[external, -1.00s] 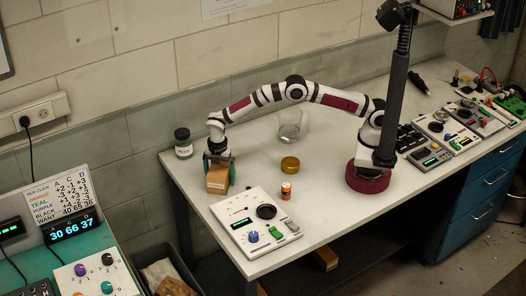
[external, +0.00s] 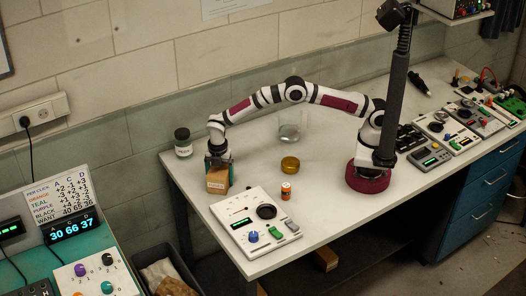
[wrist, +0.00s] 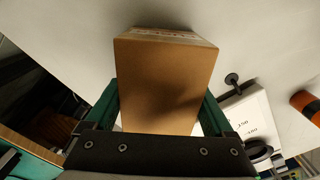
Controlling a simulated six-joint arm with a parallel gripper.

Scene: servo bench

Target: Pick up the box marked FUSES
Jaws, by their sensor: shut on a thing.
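A brown cardboard box (external: 217,181) is at the left end of the white bench in the external view. It fills the middle of the wrist view (wrist: 165,80). A pale label strip with reddish marks shows on its far edge in the wrist view, too foreshortened to read. My gripper (external: 218,160) is over the box from above, its green fingers on two opposite sides. In the wrist view my gripper (wrist: 160,115) is shut on the box. I cannot tell whether the box is clear of the bench top.
A dark-lidded jar (external: 183,143) stands behind the box. A panel with knobs (external: 256,222), an orange battery-like cylinder (external: 286,190), an amber-lidded tin (external: 290,164) and a clear glass (external: 290,131) are to the right. The bench's left edge (external: 180,182) is close.

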